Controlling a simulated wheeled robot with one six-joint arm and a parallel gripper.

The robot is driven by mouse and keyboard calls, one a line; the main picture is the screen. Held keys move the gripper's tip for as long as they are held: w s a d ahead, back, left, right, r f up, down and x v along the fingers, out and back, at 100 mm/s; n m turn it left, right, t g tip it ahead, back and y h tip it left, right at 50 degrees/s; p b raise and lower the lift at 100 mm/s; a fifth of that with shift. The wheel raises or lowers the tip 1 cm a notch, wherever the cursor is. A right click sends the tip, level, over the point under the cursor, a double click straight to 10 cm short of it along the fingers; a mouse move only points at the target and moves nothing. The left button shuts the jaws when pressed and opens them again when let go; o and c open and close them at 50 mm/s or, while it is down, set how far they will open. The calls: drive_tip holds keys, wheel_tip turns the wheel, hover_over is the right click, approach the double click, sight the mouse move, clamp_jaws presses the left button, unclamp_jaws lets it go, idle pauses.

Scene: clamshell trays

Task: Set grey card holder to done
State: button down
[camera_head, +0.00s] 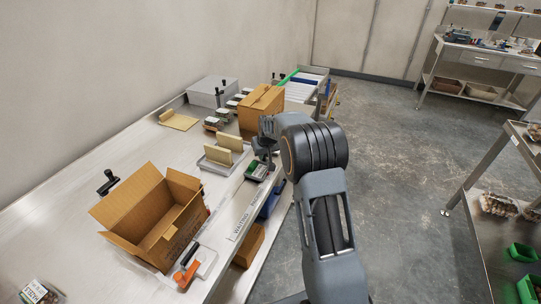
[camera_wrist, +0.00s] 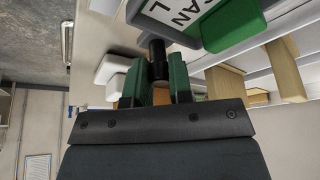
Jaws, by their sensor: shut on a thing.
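My gripper (camera_head: 262,152) is at the front edge of the bench, right of a grey tray (camera_head: 212,167) with tan upright pieces. In the wrist view my gripper's green-padded fingers (camera_wrist: 160,85) are shut on a black knob (camera_wrist: 157,52). Next to the knob is a grey holder (camera_wrist: 232,40) with a white lettered card (camera_wrist: 188,22), only partly in view, and a green end (camera_wrist: 236,22). I cannot tell if the knob belongs to this holder. In the head view a small green-and-dark piece (camera_head: 256,172) shows just below the gripper.
A closed box (camera_head: 262,104) and a grey case (camera_head: 212,91) stand behind. A "WAITING" label (camera_head: 241,226) is on the bench edge.

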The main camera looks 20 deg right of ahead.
drive_tip(key=shift+d, duration=0.1)
drive_tip(key=c, duration=1)
unclamp_jaws()
drive_tip(key=shift+w, duration=0.1)
drive_tip(key=v, duration=1.4)
drive_tip(key=shift+d+f+b, duration=0.1)
drive_tip(key=shift+b, duration=0.25)
drive_tip(key=shift+g, duration=0.4)
drive_tip(key=shift+s+a+f+p, duration=0.1)
drive_tip(key=shift+s+a+p, duration=0.6)
drive_tip(key=shift+s, duration=4.15)
drive_tip(key=shift+s+a+f+p, duration=0.1)
drive_tip(key=shift+s+a, duration=1.2)
drive_tip(key=shift+s, duration=3.5)
drive_tip(key=shift+s+a+f+p, duration=0.1)
drive_tip(key=shift+s+a+p, duration=0.55)
drive_tip(key=shift+s, duration=4.2)
